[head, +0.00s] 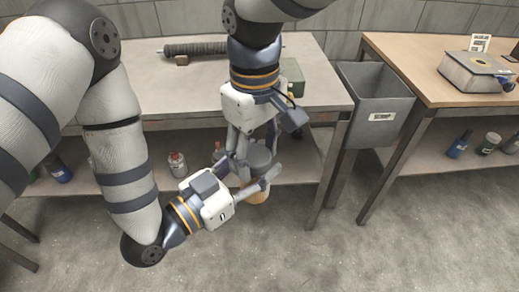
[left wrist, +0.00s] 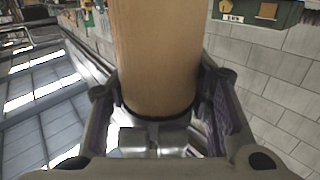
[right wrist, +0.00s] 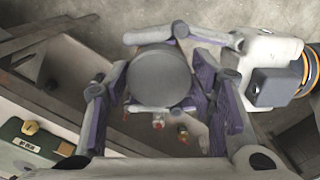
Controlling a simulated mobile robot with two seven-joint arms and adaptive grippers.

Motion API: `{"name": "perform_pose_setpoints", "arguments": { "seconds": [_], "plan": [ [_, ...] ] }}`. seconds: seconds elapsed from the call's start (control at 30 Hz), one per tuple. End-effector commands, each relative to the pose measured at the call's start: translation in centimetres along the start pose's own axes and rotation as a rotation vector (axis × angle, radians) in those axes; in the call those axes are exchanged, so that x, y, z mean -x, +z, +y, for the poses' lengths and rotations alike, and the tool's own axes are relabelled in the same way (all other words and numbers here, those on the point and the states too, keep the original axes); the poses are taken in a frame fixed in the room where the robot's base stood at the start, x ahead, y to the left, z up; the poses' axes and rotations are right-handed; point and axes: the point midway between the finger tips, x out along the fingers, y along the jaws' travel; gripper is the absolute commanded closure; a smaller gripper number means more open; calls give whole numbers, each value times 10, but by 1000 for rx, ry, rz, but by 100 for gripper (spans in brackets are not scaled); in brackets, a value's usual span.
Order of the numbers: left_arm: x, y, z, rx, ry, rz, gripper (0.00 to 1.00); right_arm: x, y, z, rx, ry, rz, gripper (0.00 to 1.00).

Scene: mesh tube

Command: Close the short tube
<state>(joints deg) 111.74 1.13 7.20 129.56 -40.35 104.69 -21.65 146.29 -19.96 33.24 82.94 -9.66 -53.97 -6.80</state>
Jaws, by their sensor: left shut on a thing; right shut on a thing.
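The short tube (head: 257,196) is a tan cylinder, held off the floor in front of the left table in the head view. My left gripper (head: 258,181) is shut around it, and the tan wall (left wrist: 158,50) fills the middle of the left wrist view. A grey round cap (head: 259,155) is directly above the tan part. My right gripper (head: 248,160) points down and is shut on the cap. The cap's flat grey face (right wrist: 160,76) shows between the fingers in the right wrist view. The joint between cap and tube is hidden by fingers, so I cannot tell whether they touch.
A dark ribbed roll (head: 205,48) lies on the left table (head: 140,70), near a green box (head: 292,77). A grey bin (head: 375,95) stands between the tables. A scale-like device (head: 475,70) sits on the right table. The floor in front is clear.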

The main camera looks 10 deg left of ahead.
Motion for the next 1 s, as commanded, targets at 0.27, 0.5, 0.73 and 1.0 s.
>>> {"name": "perform_pose_setpoints", "arguments": {
  "seconds": [0.27,0.5,0.73,1.0],
  "plan": [
    [1,-1,3,6,7,0,100,2,-3,8,-202,14,18,85],
    [2,0,4,8,10,-1,100,3,-4,9,-200,17,21,85],
    [2,0,5,9,11,-2,100,4,-5,10,-200,18,23,85],
    [2,1,5,10,12,-4,100,4,-5,10,-201,18,24,85]
  ]
}}
